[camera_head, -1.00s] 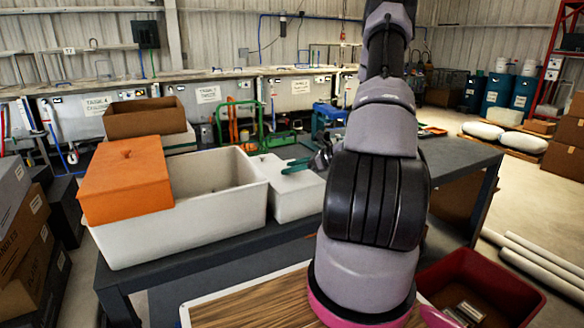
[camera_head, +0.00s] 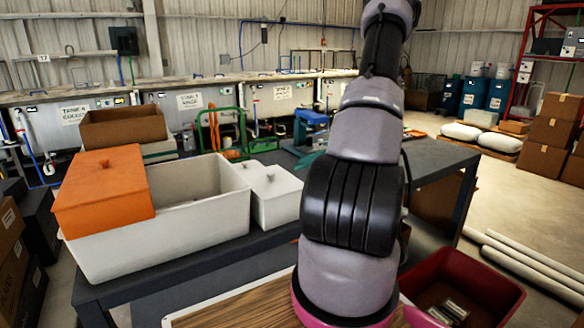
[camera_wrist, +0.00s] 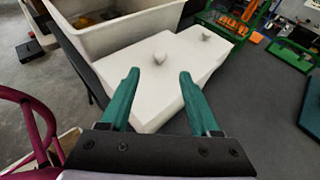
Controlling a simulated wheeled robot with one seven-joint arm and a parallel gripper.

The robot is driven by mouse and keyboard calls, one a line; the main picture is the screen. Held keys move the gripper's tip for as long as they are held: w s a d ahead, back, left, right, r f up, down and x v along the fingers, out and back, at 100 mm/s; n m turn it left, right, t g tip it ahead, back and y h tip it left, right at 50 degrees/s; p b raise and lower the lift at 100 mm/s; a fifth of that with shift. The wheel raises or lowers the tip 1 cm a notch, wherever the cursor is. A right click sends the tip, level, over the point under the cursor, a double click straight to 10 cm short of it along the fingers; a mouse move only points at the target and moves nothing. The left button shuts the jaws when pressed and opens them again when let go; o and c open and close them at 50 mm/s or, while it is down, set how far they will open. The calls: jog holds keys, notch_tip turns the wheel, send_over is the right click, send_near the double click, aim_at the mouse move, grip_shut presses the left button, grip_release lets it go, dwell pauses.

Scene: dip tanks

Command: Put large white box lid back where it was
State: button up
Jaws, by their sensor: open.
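The large white box (camera_head: 165,235) is an open bin on the dark table, and its edge shows at the top of the wrist view (camera_wrist: 120,38). An orange piece with a knob (camera_head: 105,190) covers the left end of this box. A lower white box with a flat lid and knobs (camera_head: 277,195) stands against its right side. In the wrist view its white lid (camera_wrist: 150,88) shows one near knob and one farther knob. My gripper (camera_wrist: 158,72) is open and empty, its teal fingers in front of the near knob. I cannot tell its height above the lid.
A brown open carton (camera_head: 122,128) stands behind the orange piece. A red bin (camera_head: 465,285) with metal pieces is at lower right. A green frame (camera_wrist: 228,22) stands beyond the white lid. The dark tabletop (camera_wrist: 245,110) right of the lid is mostly clear.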

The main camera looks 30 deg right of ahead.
jog(key=shift+s+r, duration=0.15)
jog(key=shift+r, duration=0.1)
jog(key=s+a+r+n+g+h, duration=0.2)
jog(key=s+a+r+n+g, duration=0.1)
jog(key=a+r+n, duration=0.45)
jog(key=s+a+r+n+g+h, duration=0.1)
jog(key=s+a+r+n+g, duration=0.3)
jog(key=a+r, duration=0.5)
jog(key=s+a+r+n+t+h, duration=0.5)
jog(key=s+a+r+n, duration=0.2)
jog(key=s+r+n, duration=0.3)
jog(key=shift+s+a+r+n, duration=0.15)
jog(key=shift+s+n, duration=0.4)
jog(key=shift+s, duration=0.4)
